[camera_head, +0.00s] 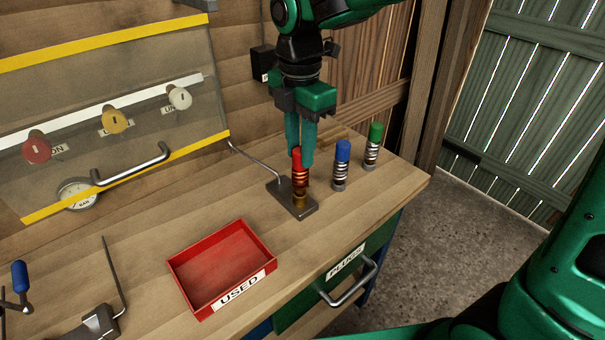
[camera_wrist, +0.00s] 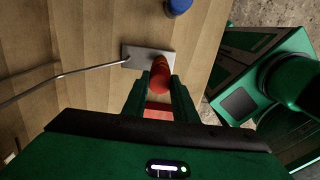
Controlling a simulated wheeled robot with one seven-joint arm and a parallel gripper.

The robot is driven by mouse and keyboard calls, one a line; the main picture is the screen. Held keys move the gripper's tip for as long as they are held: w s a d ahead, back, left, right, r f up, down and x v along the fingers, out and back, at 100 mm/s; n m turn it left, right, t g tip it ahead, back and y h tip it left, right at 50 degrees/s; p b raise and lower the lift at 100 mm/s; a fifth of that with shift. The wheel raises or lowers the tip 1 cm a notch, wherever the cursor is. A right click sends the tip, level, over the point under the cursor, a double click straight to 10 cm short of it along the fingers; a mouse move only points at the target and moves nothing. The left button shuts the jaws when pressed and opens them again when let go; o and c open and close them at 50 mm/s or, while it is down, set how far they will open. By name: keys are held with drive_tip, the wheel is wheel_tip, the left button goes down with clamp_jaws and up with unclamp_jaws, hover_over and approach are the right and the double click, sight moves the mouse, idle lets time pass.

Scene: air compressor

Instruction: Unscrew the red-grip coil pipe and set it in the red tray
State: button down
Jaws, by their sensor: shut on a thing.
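The red-grip coil pipe (camera_head: 299,170) stands upright on a brass fitting on a small metal plate (camera_head: 303,211) on the bench. My gripper (camera_head: 301,158) points down from above and is shut on its red grip. In the wrist view the red grip (camera_wrist: 160,75) shows between my two fingers (camera_wrist: 159,92), over the metal plate. The coil's lower end seems to meet the brass fitting; I cannot tell whether the thread is engaged. The red tray (camera_head: 185,283), labelled USED, sits empty on the bench, front left of the plate.
A blue-grip pipe (camera_head: 341,165) and a green-grip pipe (camera_head: 372,147) stand close to the right. A thin metal tube (camera_head: 256,162) runs from the plate to the back panel. A clamp (camera_head: 101,318) lies left of the tray. Bare bench lies between plate and tray.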

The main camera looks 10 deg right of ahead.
drive_tip(key=shift+r, duration=2.5)
